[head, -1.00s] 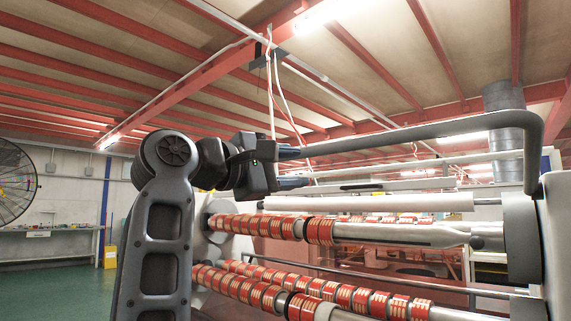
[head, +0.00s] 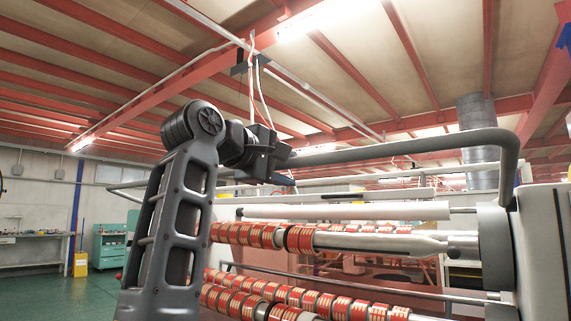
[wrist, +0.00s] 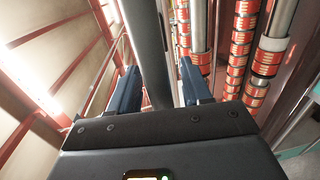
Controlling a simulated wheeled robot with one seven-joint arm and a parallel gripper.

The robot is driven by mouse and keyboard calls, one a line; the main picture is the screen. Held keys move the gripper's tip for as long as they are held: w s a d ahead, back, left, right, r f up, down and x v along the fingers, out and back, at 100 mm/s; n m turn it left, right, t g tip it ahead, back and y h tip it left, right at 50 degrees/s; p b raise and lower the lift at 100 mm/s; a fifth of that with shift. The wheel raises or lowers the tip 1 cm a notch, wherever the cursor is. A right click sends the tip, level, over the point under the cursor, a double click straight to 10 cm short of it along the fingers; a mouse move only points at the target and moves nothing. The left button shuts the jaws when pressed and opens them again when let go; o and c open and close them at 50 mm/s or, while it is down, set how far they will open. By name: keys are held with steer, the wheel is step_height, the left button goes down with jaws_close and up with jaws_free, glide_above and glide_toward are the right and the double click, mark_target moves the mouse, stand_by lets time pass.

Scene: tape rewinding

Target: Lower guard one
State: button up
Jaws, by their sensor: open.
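The guard is most likely the thick dark grey tubular bar (head: 410,147) with a bent right end, raised along the top of the rewinding machine. My gripper (head: 292,167) is at the bar's left part in the head view, its jaws apart. In the wrist view the bar (wrist: 150,42) runs between the two open fingers of my gripper (wrist: 158,85). No finger is seen pressing on it. How deep the bar sits between the fingers is hard to tell.
Below the bar are a white roll (head: 350,211) and shafts carrying red tape rolls (head: 300,239). A grey end housing (head: 497,250) stands at the right. White cables (head: 254,85) hang from the ceiling near my gripper. Green floor (head: 60,290) is open at left.

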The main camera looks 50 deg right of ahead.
steer(key=shift+d, duration=0.25)
jaws_close()
stand_by(0.3)
